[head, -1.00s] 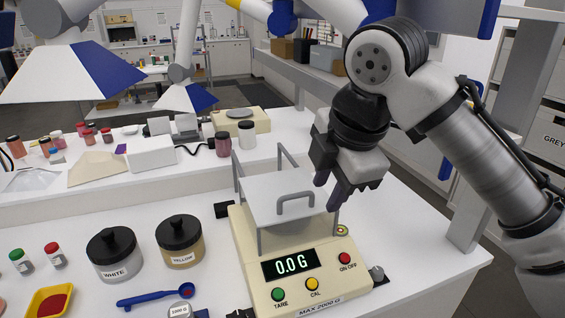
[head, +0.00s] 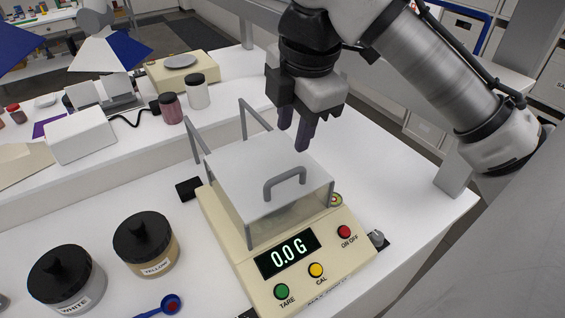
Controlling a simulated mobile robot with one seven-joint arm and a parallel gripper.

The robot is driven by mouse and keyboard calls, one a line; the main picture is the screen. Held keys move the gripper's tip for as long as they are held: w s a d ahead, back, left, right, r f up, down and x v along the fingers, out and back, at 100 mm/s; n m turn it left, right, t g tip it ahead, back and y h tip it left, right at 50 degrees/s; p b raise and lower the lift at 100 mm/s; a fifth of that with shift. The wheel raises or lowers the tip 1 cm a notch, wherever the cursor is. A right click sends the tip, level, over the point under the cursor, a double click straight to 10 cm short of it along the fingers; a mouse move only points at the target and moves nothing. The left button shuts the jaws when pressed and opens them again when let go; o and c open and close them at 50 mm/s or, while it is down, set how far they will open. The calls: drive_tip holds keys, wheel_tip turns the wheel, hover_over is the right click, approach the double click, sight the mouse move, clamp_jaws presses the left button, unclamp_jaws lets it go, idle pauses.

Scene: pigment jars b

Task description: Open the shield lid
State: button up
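The shield lid (head: 245,168) is a flat whitish panel lying level on top of the balance's draft shield, so it is closed. Its grey bar handle (head: 285,183) stands near the front right edge. The cream balance (head: 225,232) beneath reads 0.0 G. My gripper (head: 294,137) hangs fingers down, above and behind the handle in the head view. Its two dark fingers show a gap between them, with nothing held. It looks apart from the lid and handle, though the exact height is hard to judge.
Two grey posts (head: 194,144) rise at the shield's back. The black-lidded WHITE jar (head: 68,290) and YELLOW jar (head: 148,262) stand left of the balance, near a blue spoon (head: 165,304).

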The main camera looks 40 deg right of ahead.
sight(284, 175)
drive_tip(key=f+b, duration=0.2)
drive_tip(key=f, duration=0.1)
drive_tip(key=w+f+b, duration=0.1)
drive_tip(key=f+b, duration=0.2)
drive_tip(key=f, duration=0.1)
drive_tip(key=w+f+b, duration=0.1)
drive_tip(key=f+b, duration=0.1)
drive_tip(key=f, duration=0.1)
drive_tip(key=shift+w+d+f+b, duration=0.1)
drive_tip(key=shift+w+f+b, duration=0.05)
drive_tip(key=shift+f+b, duration=0.25)
clamp_jaws()
